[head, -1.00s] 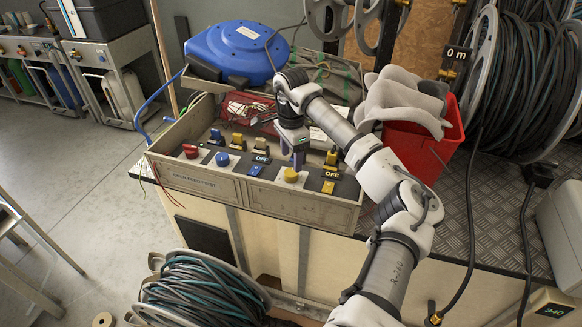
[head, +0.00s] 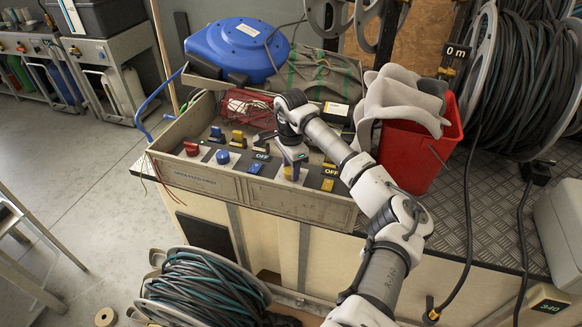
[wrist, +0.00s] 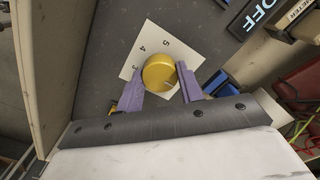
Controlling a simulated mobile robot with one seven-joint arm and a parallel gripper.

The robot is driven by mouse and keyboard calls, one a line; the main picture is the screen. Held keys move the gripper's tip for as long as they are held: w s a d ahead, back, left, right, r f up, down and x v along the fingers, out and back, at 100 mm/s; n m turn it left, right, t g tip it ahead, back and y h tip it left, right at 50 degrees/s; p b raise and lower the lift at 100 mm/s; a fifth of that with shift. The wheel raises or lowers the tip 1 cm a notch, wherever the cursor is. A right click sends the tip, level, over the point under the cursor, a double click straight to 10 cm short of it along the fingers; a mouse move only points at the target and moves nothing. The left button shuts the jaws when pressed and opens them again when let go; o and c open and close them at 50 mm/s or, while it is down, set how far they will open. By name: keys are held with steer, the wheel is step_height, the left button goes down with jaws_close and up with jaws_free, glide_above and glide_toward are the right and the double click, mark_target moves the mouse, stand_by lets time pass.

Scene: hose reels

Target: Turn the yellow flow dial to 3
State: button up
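The round yellow flow dial (wrist: 158,70) sits on a white scale plate (wrist: 142,44) in the wrist view. The numbers 5, 4 and 3 are readable along the plate's edge; the rest of the scale is hidden. I cannot make out where the dial's mark points. My gripper (wrist: 160,82) is open, with one purple finger on each side of the dial, close to its rim. I cannot tell whether they touch it. In the head view my gripper (head: 295,172) points down over the dial (head: 288,173), partly hiding it.
The control box (head: 265,194) also holds a blue knob (head: 222,157), a red knob (head: 191,148) and several yellow switches, with OFF labels around them. A red bucket (head: 420,155) with grey pieces stands right of my arm. A blue reel (head: 240,50) lies behind the box.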

steer(key=shift+c, duration=0.8)
